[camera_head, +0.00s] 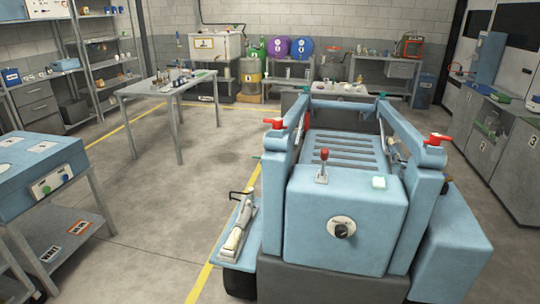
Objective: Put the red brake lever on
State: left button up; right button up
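A light-blue wheeled machine (375,235) stands at the front right of the view. A lever with a red knob (323,154) stands roughly upright on its top face. Two red handles, the left one (275,124) and the right one (438,138), sit on top of its two posts. The frame does not show which of these red parts is the brake lever. Neither of my grippers is in view.
A grey table (165,86) with small items stands at the back left. A blue-topped bench (35,165) is at the left. A side tray holds a pale tool (238,228). Cabinets (510,165) line the right. Open floor (170,200) lies between bench and machine.

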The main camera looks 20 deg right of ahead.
aim_at(323, 163)
jog(key=l+u, duration=0.15)
jog(key=l, duration=0.3)
jog(key=l+u, duration=0.2)
jog(key=l, duration=0.2)
jog(key=k+l+u, duration=0.15)
jog(key=l, duration=0.25)
jog(key=k+l+u, duration=0.2)
jog(key=l, duration=0.2)
jog(key=l+u, duration=0.15)
jog(key=l, duration=0.3)
jog(key=k+l+u, duration=0.15)
jog(key=l, duration=0.2)
jog(key=k+l, duration=0.15)
jog(key=l, duration=0.2)
jog(key=k+l, duration=0.15)
jog(key=l, duration=0.2)
jog(key=k+l, duration=0.15)
jog(key=l, duration=0.2)
jog(key=k+l, duration=0.1)
jog(key=l, duration=0.25)
jog(key=k+l, duration=0.15)
jog(key=l, duration=0.2)
jog(key=u, duration=0.05)
